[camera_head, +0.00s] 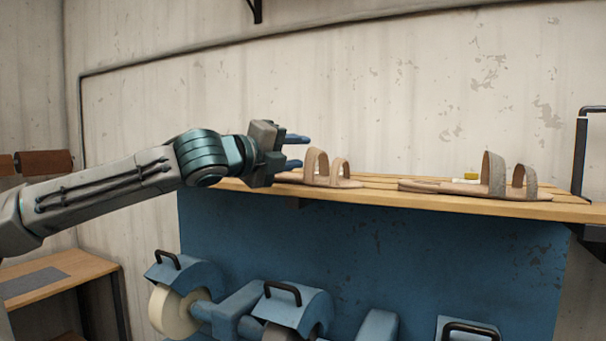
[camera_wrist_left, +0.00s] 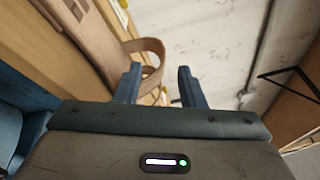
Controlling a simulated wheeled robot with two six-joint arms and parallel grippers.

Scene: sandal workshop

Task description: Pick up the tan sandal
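Two similar open sandals with two straps each lie on a wooden shelf. The left sandal (camera_head: 343,183) has tan straps, and the right sandal (camera_head: 497,191) looks slightly greyer. I cannot tell for sure which one the task means. My left gripper (camera_head: 298,151) is at the left sandal's left end, with its blue fingers spread just left of the taller strap. In the left wrist view, a brown sandal (camera_wrist_left: 92,32) with a looped strap lies beside and partly behind the left finger of my open gripper (camera_wrist_left: 160,78). My right gripper is not visible.
The wooden shelf (camera_head: 385,197) runs above a blue panel (camera_head: 370,250). A small yellow-topped item (camera_head: 471,176) sits behind the right sandal. Blue grinding machines (camera_head: 295,305) stand below. A black bracket (camera_head: 580,160) is at the right end. The shelf between the sandals is mostly clear.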

